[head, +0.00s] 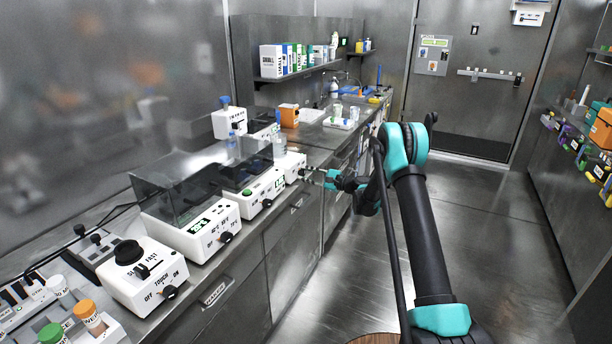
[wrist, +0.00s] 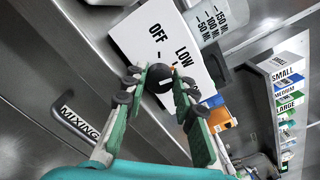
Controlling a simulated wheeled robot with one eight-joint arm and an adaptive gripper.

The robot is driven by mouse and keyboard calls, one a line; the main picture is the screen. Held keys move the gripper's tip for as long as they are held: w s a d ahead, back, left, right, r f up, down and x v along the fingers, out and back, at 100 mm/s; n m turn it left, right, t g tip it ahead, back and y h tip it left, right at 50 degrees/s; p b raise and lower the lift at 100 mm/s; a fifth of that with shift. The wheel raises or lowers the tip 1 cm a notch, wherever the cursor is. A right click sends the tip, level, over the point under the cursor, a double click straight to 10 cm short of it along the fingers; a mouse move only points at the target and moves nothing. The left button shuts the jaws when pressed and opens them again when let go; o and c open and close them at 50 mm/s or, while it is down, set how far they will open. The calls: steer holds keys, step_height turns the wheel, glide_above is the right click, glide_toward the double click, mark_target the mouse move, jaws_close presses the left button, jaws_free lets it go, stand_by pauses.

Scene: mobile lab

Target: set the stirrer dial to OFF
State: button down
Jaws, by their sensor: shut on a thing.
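The stirrer is a white box (wrist: 155,30) with OFF and LOW printed on its face in the wrist view. In the head view it is the white unit (head: 291,164) near the counter's front edge. Its black round dial (wrist: 158,76) sits between my fingertips. My gripper (wrist: 155,84) is shut on the dial, one finger on each side. In the head view my gripper (head: 312,175) reaches the unit's front from the right. A pale mark shows on the dial, but which label it points to is unclear. Part of the dial is hidden by my fingers.
A graduated beaker (wrist: 212,22) stands on the stirrer. An orange box (head: 289,116) is behind it. White instruments (head: 214,232) line the counter to the left. A drawer marked MIXING (wrist: 78,124) is below. The floor aisle (head: 330,270) is clear.

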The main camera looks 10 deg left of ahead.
steer(key=shift+f+n, duration=0.1)
steer(key=shift+n, duration=1.5)
steer(key=c, duration=1.2)
jaws_free()
steer(key=shift+d, duration=0.15)
steer(key=v, duration=0.7)
steer(key=shift+s+d, duration=0.2)
steer(key=shift+d, duration=0.15)
steer(key=shift+d, duration=0.1)
